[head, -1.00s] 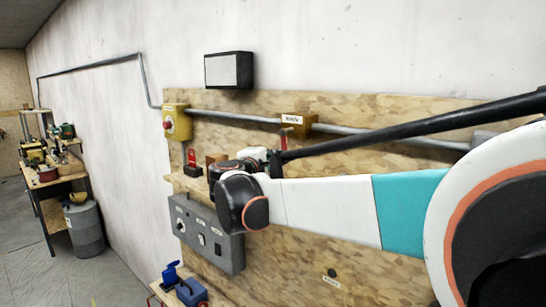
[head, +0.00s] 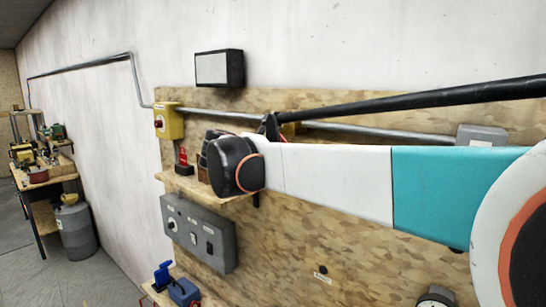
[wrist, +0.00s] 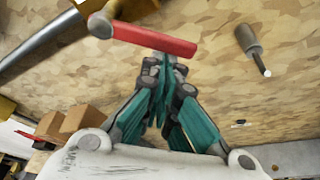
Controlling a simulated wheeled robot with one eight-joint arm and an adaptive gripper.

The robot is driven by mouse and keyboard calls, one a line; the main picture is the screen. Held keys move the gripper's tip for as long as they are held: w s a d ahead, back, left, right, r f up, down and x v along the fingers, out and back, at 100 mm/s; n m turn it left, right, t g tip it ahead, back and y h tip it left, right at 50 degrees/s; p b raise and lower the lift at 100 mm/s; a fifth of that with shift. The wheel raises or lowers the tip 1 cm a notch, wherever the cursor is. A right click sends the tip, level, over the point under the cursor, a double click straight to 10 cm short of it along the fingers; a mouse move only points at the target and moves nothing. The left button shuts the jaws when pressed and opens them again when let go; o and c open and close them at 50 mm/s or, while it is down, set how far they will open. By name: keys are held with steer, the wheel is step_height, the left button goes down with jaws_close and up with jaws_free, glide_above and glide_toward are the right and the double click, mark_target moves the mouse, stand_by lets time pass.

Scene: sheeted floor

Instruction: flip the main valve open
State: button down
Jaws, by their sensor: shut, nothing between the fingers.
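The main valve's red lever (wrist: 155,38) lies across the top of the wrist view, sloping slightly down to the right from a grey pivot (wrist: 99,24). Part of the valve's brass-yellow body (wrist: 137,8) shows behind it. My gripper (wrist: 163,66) has its teal fingers together with nothing between them. The tips are just below the lever in the picture; I cannot tell whether they touch it. In the head view a bit of the yellow valve body (head: 289,130) shows on the pipe; my arm hides the lever and gripper there.
A grey pipe (head: 350,131) runs along the wooden board. A yellow box with a red button (head: 168,121), a grey control panel (head: 198,232) and a small shelf (head: 190,184) are at left. A grey peg (wrist: 250,45) sticks out right of the lever.

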steer(key=r+n, duration=0.1)
steer(key=s+d+r+n+g+h, duration=0.1)
steer(key=n, duration=0.1)
steer(key=s+d+r+n+g, duration=0.1)
steer(key=shift+d+r+n+h, duration=0.2)
steer(key=shift+d+n+h, duration=0.05)
steer(key=shift+n+h, duration=0.15)
steer(key=shift+r, duration=0.1)
stand_by(0.5)
